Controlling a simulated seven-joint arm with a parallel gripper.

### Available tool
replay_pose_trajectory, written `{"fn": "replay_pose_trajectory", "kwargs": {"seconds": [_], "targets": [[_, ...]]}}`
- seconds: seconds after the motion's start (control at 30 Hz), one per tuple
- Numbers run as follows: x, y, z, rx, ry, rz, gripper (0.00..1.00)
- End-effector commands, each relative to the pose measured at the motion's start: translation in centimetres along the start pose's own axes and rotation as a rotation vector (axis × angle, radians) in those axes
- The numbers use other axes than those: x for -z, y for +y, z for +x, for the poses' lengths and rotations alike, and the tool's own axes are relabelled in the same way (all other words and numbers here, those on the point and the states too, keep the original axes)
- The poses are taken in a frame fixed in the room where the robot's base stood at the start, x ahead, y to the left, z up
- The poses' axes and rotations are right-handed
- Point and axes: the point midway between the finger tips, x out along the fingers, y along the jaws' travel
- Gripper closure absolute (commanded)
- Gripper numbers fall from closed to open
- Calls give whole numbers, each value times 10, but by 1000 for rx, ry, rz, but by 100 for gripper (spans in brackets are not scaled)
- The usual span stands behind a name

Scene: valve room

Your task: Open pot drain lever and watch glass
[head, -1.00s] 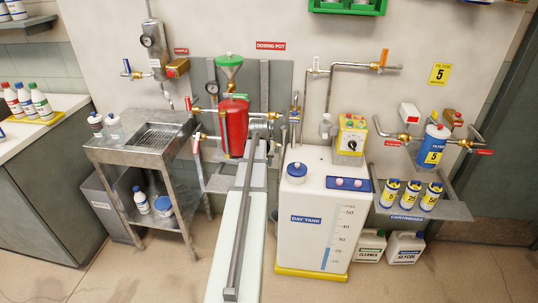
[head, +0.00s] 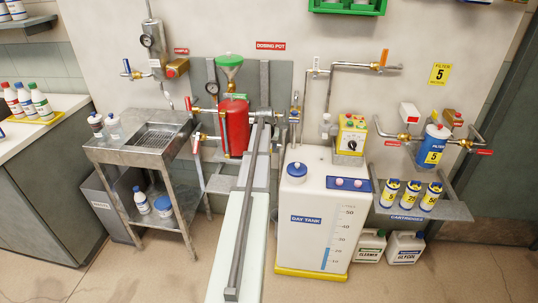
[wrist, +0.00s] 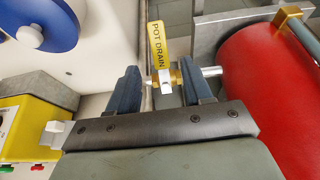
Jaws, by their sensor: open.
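In the wrist view, a yellow piece lettered POT DRAIN (wrist: 157,45) stands up at a small valve with a white middle and brass fittings (wrist: 166,78). My gripper (wrist: 160,70) is open, with one dark finger on each side of this valve. I cannot tell whether either finger touches it. The red dosing pot (wrist: 275,100) fills the right side there. In the head view, the red pot (head: 234,128) hangs on the grey panel under a green funnel (head: 229,66). My arm's end hides the drain valve there. I cannot make out the watch glass for certain.
The white day tank (head: 322,222) with a blue cap (head: 296,170) stands right of my arm. A steel sink stand (head: 142,157) is at left.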

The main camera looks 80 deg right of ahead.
Motion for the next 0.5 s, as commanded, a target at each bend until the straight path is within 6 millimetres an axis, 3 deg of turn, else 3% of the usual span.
{"fn": "replay_pose_trajectory", "kwargs": {"seconds": [0.2, 0.5], "targets": [[0, 0, 39, 0, -3, 0, 50], [0, 0, 67, 0, -1, 0, 50]]}}
